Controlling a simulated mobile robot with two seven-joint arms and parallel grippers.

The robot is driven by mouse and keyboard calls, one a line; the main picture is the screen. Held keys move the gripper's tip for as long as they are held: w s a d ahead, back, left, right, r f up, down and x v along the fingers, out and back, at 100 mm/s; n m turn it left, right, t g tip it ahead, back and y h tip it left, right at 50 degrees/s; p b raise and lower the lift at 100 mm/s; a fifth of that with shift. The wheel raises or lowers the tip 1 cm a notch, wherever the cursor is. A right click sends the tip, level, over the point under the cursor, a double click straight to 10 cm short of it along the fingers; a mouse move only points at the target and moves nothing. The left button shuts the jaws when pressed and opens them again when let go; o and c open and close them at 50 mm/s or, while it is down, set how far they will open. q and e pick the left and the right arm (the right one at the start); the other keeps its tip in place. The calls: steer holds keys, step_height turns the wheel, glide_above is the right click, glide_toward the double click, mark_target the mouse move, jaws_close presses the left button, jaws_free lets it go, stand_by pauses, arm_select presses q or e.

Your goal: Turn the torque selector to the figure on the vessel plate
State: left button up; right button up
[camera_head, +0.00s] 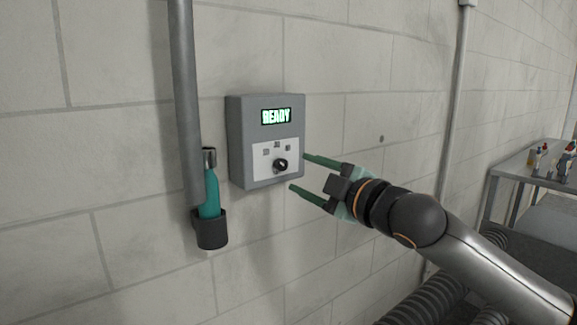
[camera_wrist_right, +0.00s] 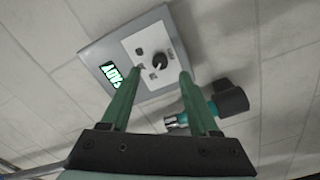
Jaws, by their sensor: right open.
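The torque selector is a black knob (camera_head: 280,165) on a pale plate (camera_head: 262,168) of a grey wall box (camera_head: 237,145). A lit display (camera_head: 276,116) above it reads READY. Small markings sit around the knob, too small to read. My right gripper (camera_head: 298,172) is open and empty, just right of the box, with its green fingers pointing at it. In the right wrist view the knob (camera_wrist_right: 159,61) shows beyond and between the open fingers (camera_wrist_right: 156,88), apart from them. No vessel plate can be made out. My left gripper is not in view.
A teal tool (camera_head: 211,193) stands in a dark holder (camera_head: 211,231) on the wall, left of the box, beside a vertical grey pipe (camera_head: 183,90). A metal table (camera_head: 510,166) with small bottles stands at the far right. Ribbed dark hoses (camera_head: 430,300) lie below my right arm.

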mark_target(284, 166)
steer(key=shift+p+x, duration=0.3)
steer(key=shift+x, duration=2.65)
steer(key=shift+c, duration=0.2)
jaws_close()
